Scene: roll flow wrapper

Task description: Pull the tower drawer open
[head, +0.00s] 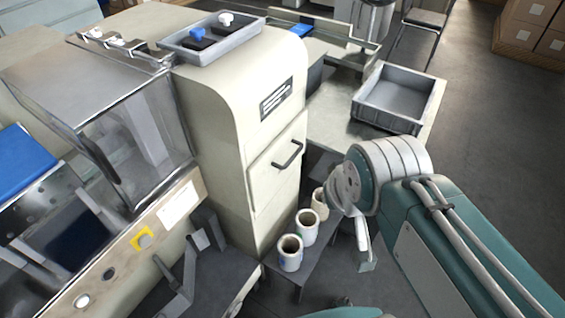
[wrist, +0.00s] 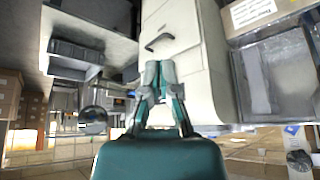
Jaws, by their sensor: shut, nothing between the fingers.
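The cream tower (head: 222,110) stands in the middle of the head view. Its drawer (head: 268,180) has a dark bar handle (head: 289,154) and its front looks about flush with the tower face. In the wrist view the drawer (wrist: 182,27) and handle (wrist: 160,42) are ahead, upper middle. My gripper (wrist: 158,66) is shut and empty, its fingertips pointing toward the drawer just below the handle in the picture. It looks apart from the handle. In the head view my gripper (head: 366,258) shows only partly, to the right of the tower.
Several pale rolls (head: 291,252) stand on a dark low shelf below the drawer. A grey bin (head: 394,97) sits on the table behind my arm. A grey tray (head: 212,42) lies on top of the tower. Open floor (head: 500,130) lies to the right.

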